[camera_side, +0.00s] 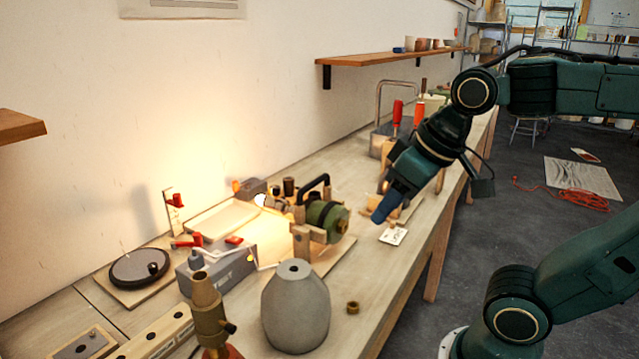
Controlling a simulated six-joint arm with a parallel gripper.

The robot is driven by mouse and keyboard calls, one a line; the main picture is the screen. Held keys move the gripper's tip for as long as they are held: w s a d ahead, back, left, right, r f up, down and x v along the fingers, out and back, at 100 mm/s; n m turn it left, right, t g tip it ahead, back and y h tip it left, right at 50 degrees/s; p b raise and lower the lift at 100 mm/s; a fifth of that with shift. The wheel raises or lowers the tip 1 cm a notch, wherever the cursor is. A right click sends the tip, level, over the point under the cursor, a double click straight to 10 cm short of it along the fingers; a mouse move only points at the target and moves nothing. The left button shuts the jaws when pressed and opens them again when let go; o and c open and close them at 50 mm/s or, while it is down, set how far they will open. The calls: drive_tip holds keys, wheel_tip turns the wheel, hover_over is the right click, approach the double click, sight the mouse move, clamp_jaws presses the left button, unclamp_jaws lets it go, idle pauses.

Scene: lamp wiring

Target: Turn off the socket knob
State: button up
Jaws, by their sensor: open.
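My gripper (385,207), with blue fingers, points down and left above the right part of the bench. It is seen side-on and the gap between its fingers is hard to make out. Nothing shows in it. A brass-coloured socket (206,296) stands upright at the front left on a red base, with a small dark knob (230,327) on its right side. My gripper is well apart from it, farther back and to the right. A lit bulb (260,200) glows near the wall, beside a small metal fitting. I cannot tell which socket feeds it.
A green cylinder device (326,221) with a black handle stands on a wooden mount left of my gripper. A grey vase-shaped lamp body (295,308) stands in front. A grey box (217,265) and a round black disc (139,268) are at left. A white card (393,236) lies below my gripper.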

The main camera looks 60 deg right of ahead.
drive_tip(key=w+d+r+m, duration=0.2)
drive_tip(key=w+d+r, duration=0.15)
drive_tip(key=w, duration=0.45)
drive_tip(key=m+g+h, duration=0.2)
drive_tip(key=m+h, duration=0.1)
drive_tip(key=m, duration=0.3)
hover_over(276, 188)
drive_tip(key=s+a, duration=0.4)
wheel_tip(276, 188, down, 3)
drive_tip(key=shift+w+r, duration=0.1)
drive_tip(key=shift+r, duration=0.1)
drive_tip(key=shift+d, duration=0.1)
drive_tip(key=x, duration=1.3)
drive_tip(key=shift+f, duration=0.5)
clamp_jaws()
